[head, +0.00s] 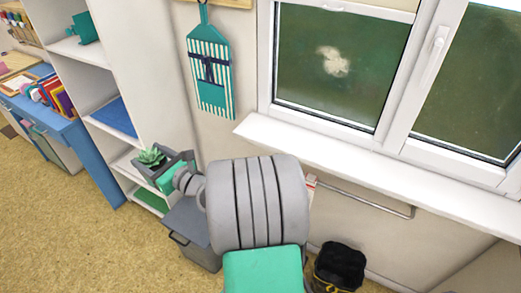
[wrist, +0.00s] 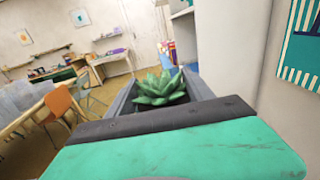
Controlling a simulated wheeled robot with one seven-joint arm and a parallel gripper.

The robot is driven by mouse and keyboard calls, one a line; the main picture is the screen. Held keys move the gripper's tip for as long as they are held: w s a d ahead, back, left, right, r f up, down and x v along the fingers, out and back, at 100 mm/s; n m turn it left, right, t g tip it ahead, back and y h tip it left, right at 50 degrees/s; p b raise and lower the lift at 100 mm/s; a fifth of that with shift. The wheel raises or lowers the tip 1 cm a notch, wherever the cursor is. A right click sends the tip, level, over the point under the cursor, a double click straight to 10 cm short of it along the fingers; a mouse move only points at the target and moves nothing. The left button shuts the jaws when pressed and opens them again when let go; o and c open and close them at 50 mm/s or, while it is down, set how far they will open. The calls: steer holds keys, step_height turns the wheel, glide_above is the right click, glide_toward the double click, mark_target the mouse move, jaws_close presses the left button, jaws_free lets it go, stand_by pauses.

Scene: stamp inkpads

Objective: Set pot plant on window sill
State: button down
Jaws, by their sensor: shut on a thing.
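The pot plant (head: 150,156) is a green succulent held between the jaws of my gripper (head: 157,161), in front of the white shelf. In the wrist view, its pointed leaves (wrist: 160,88) show between the two grey fingers, and its pot is mostly hidden. My gripper is shut on it. The white window sill (head: 370,165) runs below the window at the right of the head view. The plant is to the left of the sill, apart from it. The visible part of the sill is bare.
A white shelf (head: 112,100) stands behind the gripper at left. A grey bin (head: 196,240) is below my arm. A dark bin (head: 340,268) stands under the sill near a metal rail (head: 365,200).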

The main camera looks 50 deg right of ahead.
steer(key=s+d+r+m+g+h+b, duration=0.1)
steer(key=s+d+r+m+h, duration=0.3)
steer(key=d, duration=0.7)
steer(key=s+d+f+m+g+h+b, duration=0.1)
steer(key=s+d+m+h, duration=0.1)
steer(key=s+d+h, duration=0.6)
steer(key=s+d+r+m+g+h+b, duration=0.1)
steer(key=s+d+r+m+g+h, duration=0.15)
steer(key=s+d, duration=0.6)
steer(key=s+d+r+m+g+h+b, duration=0.15)
steer(key=s+d+m+g, duration=0.25)
steer(key=s+d, duration=0.4)
steer(key=shift+h, duration=0.3)
steer(key=shift+w+d+f, duration=0.95)
steer(key=shift+d+f, duration=0.8)
steer(key=shift+f, duration=0.4)
steer(key=shift+w+d+f, duration=0.95)
steer(key=shift+d+f, duration=0.8)
steer(key=shift+f, duration=0.4)
steer(key=shift+w+d+f, duration=0.95)
steer(key=shift+d+f, duration=0.8)
steer(key=shift+f, duration=0.4)
steer(key=shift+f, duration=0.1)
